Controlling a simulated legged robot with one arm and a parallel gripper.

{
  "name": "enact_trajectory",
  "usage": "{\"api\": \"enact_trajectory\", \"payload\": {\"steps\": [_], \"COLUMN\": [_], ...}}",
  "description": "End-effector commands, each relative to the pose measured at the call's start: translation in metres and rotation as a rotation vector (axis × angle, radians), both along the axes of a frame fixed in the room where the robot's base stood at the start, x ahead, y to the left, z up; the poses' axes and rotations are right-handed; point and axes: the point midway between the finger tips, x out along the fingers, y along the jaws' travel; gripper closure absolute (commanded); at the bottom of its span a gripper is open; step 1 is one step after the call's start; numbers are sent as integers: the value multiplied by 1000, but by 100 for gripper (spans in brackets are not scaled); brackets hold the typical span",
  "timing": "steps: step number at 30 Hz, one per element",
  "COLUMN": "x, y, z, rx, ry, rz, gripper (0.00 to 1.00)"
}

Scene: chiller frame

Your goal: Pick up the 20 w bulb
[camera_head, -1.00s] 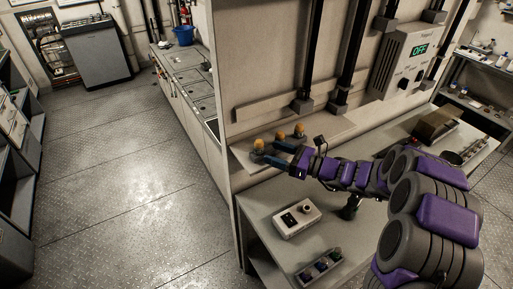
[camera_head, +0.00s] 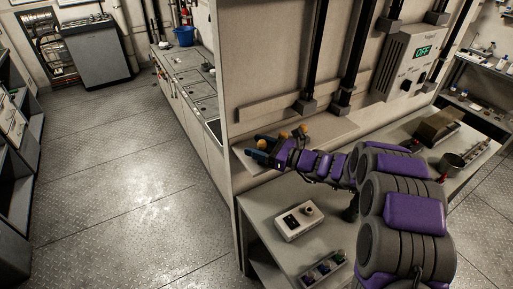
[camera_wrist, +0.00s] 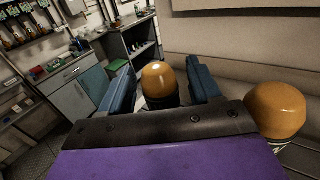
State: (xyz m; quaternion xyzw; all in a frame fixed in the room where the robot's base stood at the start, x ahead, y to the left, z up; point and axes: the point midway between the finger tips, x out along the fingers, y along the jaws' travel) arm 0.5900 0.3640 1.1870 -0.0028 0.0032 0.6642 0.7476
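Several orange-capped bulbs stand on the ledge by the wall. In the wrist view one bulb (camera_wrist: 159,80) is upright between the blue fingers of my gripper (camera_wrist: 158,66), with a small gap on both sides. A second bulb (camera_wrist: 278,110) stands just outside the right finger. In the head view my gripper (camera_head: 257,147) is over the ledge's left end, around the leftmost bulb (camera_head: 262,143). Two other bulbs show behind my wrist, one in the middle (camera_head: 284,134) and one at right (camera_head: 303,130). No wattage label is readable. The bulb bases are mostly hidden.
The ledge (camera_head: 335,131) runs along the wall above a lower bench. On the bench are a white switch box (camera_head: 299,221) and a small tray (camera_head: 322,269). A wall panel (camera_head: 408,62) reads OFF. Open floor (camera_head: 130,190) lies to the left.

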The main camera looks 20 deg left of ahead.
Motion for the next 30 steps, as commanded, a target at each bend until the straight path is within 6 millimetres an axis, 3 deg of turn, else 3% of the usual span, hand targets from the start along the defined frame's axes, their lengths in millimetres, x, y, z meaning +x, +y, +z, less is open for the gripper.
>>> {"api": "enact_trajectory", "payload": {"steps": [4, 17, 30], "x": [0, 0, 2], "y": [-5, 9, 5], "z": [1, -3, -2], "rx": [4, -10, -7], "ry": [1, 0, 2], "rz": [-2, 0, -2], "gripper": [52, 93, 95]}}
